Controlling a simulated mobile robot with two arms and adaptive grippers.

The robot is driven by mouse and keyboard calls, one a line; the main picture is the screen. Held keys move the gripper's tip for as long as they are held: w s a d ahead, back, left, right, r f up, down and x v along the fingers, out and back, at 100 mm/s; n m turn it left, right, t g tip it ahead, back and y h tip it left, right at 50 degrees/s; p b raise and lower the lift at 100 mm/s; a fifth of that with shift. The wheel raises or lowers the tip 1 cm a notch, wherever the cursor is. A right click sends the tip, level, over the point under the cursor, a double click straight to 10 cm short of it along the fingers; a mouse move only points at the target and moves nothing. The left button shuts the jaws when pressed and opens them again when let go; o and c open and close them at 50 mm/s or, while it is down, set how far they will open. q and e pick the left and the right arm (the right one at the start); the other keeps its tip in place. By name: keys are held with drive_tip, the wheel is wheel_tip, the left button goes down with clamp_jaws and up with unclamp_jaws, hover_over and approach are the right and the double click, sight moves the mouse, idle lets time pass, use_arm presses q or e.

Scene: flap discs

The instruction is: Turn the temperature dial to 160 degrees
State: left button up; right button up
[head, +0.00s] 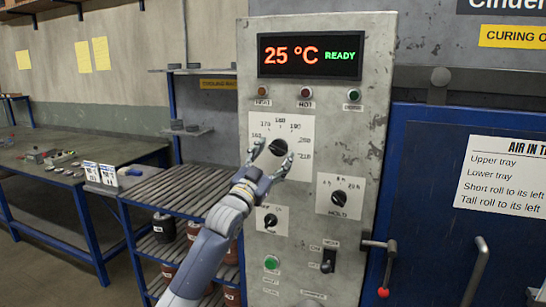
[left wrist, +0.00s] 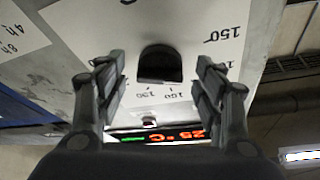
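The temperature dial (head: 278,147) is a dark round knob on a white square scale plate with printed numbers, on the grey control panel (head: 325,120). The pointer setting is too small to read. The panel display (head: 310,56) reads 25 °C READY. My left gripper (head: 271,157) is at the dial, its fingers in front of the plate. In the left wrist view the knob (left wrist: 160,64) sits between and beyond the two open fingers (left wrist: 158,82), with a visible gap on each side. A "150" mark shows beside it. My right gripper is not in view.
Below the temperature dial are a smaller dial (head: 270,219) and a hold dial (head: 338,196). A toggle switch (head: 328,261) and green button (head: 271,262) are lower. A blue oven door (head: 430,190) stands right; a slatted rack (head: 175,190) and workbench (head: 60,155) stand left.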

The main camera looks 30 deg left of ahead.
use_arm(q)
drive_tip(key=shift+s, duration=0.1)
drive_tip(key=v, duration=1.2)
idle(0.4)
